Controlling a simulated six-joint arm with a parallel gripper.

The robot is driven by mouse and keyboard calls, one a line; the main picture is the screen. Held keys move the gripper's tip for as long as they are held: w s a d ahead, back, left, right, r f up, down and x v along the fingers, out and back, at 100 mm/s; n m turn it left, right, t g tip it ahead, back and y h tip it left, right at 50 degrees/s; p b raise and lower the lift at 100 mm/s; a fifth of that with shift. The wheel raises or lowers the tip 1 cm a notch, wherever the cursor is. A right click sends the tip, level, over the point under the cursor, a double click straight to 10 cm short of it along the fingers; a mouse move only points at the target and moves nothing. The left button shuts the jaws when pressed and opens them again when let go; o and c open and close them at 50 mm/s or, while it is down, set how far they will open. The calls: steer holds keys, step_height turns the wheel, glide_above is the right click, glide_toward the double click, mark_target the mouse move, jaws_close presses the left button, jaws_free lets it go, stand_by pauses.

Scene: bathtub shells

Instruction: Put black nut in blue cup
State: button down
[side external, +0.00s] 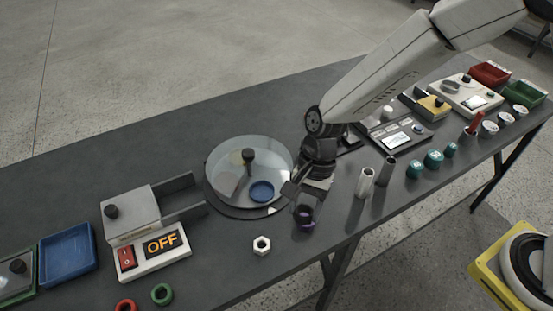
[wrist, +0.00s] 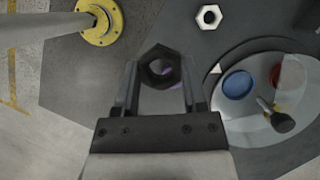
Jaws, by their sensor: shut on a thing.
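The black nut (wrist: 160,67) is a dark hexagon with a round hole, held between the fingertips of my gripper (wrist: 160,75) in the wrist view. The blue cup (side external: 262,191) is a small round dish on the turntable, left of my gripper. It also shows in the wrist view (wrist: 238,85), to the right of the nut. The cup's inside looks empty.
The turntable (side external: 222,208) has a clear cover and a dark knob (side external: 249,156). A white nut (side external: 262,246) lies in front. Grey and dark tubes (side external: 365,182) stand to the right. A box with an OFF display (side external: 163,243) is left.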

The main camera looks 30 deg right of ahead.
mark_target(249, 165)
steer(key=w+d+r+n+g+h, duration=0.15)
steer(key=d+n, duration=0.25)
steer(key=d, duration=0.4)
steer(key=w+d+r+n+h, duration=0.1)
steer(key=w+d+n, duration=0.2)
steer(key=d, duration=0.5)
steer(key=w+d+r+n+h, duration=0.15)
steer(key=d+n, duration=0.25)
steer(key=d, duration=0.4)
steer(key=s+a+f+m+t+y, duration=0.1)
steer(key=a+m+t+y, duration=0.3)
steer(key=a+m, duration=1.4)
steer(key=shift+s+a+f+y, duration=0.15)
steer(key=shift+a+f+y, duration=0.35)
steer(key=shift+a, duration=0.2)
steer(key=w+a+f, duration=0.1)
steer(key=w+f, duration=0.1)
steer(key=w, duration=0.2)
steer(key=w+a+f, duration=0.2)
steer(key=w+f, duration=0.1)
steer(key=w, duration=0.1)
steer(key=w+a+f, duration=0.1)
steer(key=w+f, duration=0.2)
steer(key=shift+w+a+f, duration=0.2)
steer(key=shift+w+a, duration=0.15)
steer(key=shift+w, duration=0.05)
steer(key=shift+w+a+f, duration=0.15)
steer(key=shift+w+f, duration=0.2)
steer(key=shift+f, duration=0.05)
